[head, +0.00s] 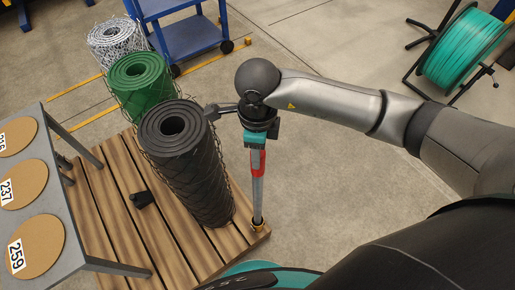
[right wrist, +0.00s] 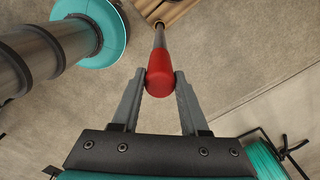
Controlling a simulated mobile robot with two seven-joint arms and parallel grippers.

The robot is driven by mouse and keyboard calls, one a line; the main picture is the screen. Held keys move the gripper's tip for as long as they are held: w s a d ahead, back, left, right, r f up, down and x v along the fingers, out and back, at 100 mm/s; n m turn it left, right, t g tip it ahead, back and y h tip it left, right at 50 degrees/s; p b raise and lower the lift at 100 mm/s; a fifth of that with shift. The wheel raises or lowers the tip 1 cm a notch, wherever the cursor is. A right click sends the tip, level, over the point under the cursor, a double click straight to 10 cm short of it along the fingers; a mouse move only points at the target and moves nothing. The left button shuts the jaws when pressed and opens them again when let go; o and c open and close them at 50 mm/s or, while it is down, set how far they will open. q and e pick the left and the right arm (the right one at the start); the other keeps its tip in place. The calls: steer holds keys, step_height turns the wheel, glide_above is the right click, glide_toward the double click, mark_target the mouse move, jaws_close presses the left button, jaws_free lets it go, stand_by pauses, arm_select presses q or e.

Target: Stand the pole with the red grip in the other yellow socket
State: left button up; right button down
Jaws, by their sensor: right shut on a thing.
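The pole (head: 257,200) has a grey shaft and a red grip (head: 257,163). It stands nearly upright at the near right corner of the wooden pallet. Its foot is at a yellow socket (head: 258,227); I cannot tell how deep it sits. My right gripper (head: 256,158) is shut on the red grip from above. In the right wrist view the red grip (right wrist: 160,82) is between both fingers (right wrist: 160,80), and the shaft runs away to the yellow socket (right wrist: 158,22). My left gripper is not in view.
A dark mesh roll (head: 190,165) stands on the pallet (head: 112,205) close left of the pole. Green (head: 140,85) and silver (head: 115,42) rolls stand behind. A table with numbered discs (head: 75,262) is at left. Floor right of the pole is clear; a teal reel (head: 462,48) stands farther back.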

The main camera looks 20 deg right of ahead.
steer(key=shift+r, duration=0.1)
steer(key=c, duration=0.7)
jaws_free()
steer(key=shift+c, duration=0.2)
steer(key=o, duration=0.4)
step_height(320, 180, up, 15)
steer(key=p, duration=0.2)
steer(key=shift+a, duration=0.1)
